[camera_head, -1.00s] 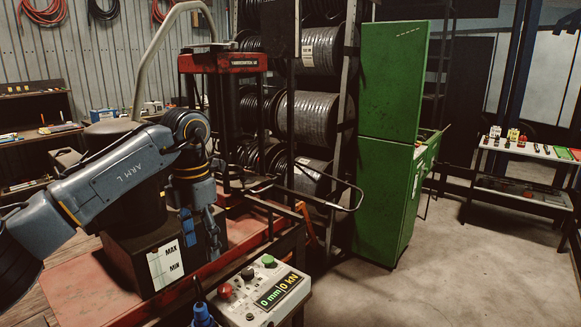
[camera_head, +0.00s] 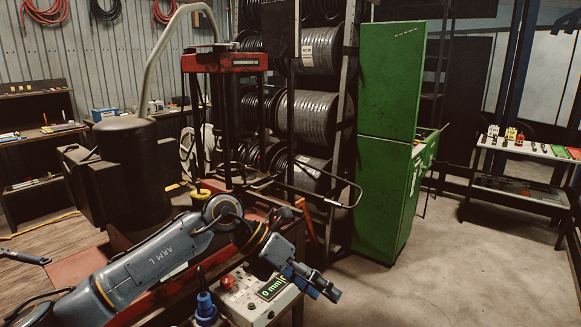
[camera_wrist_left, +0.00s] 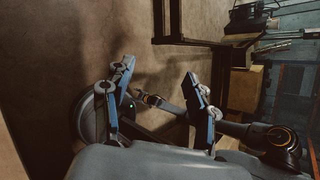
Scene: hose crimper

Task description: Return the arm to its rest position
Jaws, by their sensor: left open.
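My left arm, marked ARM L, comes in low from the left in the head view. It reaches across the front of the press base. My left gripper (camera_head: 318,285) is at the lower middle, just right of and partly over the control box (camera_head: 248,300). In the left wrist view its two fingers (camera_wrist_left: 160,98) stand apart with nothing between them. Parts of my own body show behind them.
The red-topped crimper press (camera_head: 222,62) stands behind the arm, with a dark tank (camera_head: 130,165) on its left. A bent metal rod (camera_head: 345,200) sticks out to the right. A green cabinet (camera_head: 385,150) stands further right. The concrete floor (camera_head: 450,260) at right is clear.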

